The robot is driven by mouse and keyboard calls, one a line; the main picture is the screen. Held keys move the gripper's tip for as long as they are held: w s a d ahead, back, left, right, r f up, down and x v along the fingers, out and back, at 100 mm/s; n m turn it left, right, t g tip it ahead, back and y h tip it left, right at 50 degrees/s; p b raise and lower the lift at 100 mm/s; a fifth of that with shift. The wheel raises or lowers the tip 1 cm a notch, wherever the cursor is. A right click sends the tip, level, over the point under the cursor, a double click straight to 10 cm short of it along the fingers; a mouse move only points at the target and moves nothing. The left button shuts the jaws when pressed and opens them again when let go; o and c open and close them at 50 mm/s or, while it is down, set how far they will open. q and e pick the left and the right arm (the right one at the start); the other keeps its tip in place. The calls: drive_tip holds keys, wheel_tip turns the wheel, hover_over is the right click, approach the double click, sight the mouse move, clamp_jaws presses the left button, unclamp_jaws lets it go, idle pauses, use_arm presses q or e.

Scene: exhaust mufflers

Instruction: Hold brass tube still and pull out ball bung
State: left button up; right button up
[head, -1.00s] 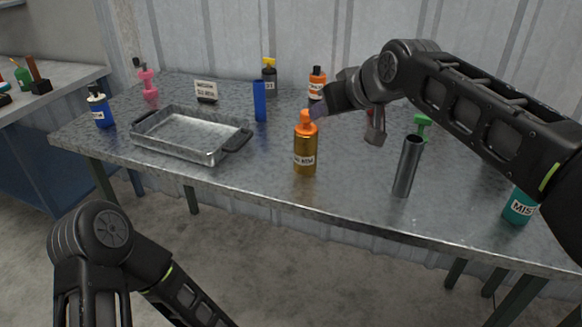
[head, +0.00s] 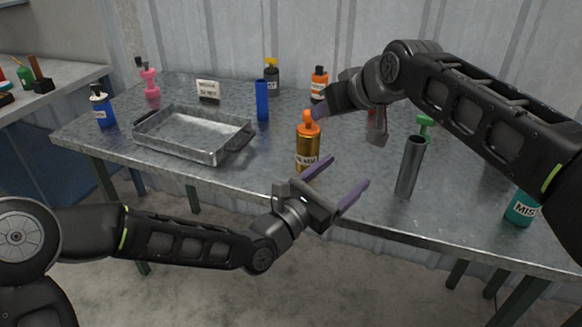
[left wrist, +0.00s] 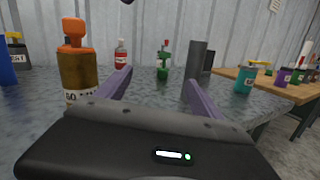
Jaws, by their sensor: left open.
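The brass tube (head: 308,144) stands upright near the table's front edge, with a white label on its front. The orange ball bung (head: 310,117) sits in its top. In the left wrist view the brass tube (left wrist: 80,72) and bung (left wrist: 75,30) are left of my left fingers, outside the jaws. My left gripper (head: 348,172) is open and empty, low in front of and right of the tube. My right gripper (head: 319,108) is beside the bung, with a purple fingertip close to it. Whether it grips the bung is hidden.
A grey open tube (head: 410,167) stands to the right. A metal tray (head: 176,152) lies to the left. A blue tube (head: 262,100) and an orange-capped bottle (head: 319,84) stand behind. A teal bottle (head: 521,208) is at the right edge.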

sight(303, 156)
use_arm(q)
drive_tip(key=w+a+f+n+y, duration=0.1)
drive_tip(key=w+a, duration=0.1)
drive_tip(key=a, duration=0.1)
drive_tip(key=w+a+f+n+t+y, duration=0.1)
drive_tip(key=w+a+n, duration=0.1)
drive_tip(key=a, duration=0.2)
drive_tip(key=w+a+n+y, duration=0.1)
drive_tip(key=w+a+y, duration=0.1)
drive_tip(key=a, duration=0.1)
drive_tip(key=shift+w+a+f, duration=0.25)
drive_tip(key=shift+a+f, duration=0.1)
drive_tip(key=shift+f, duration=0.05)
drive_tip(key=shift+x, duration=3.9)
drive_tip(key=shift+c, duration=0.6)
drive_tip(key=c, duration=1.4)
drive_tip(key=shift+c, duration=0.2)
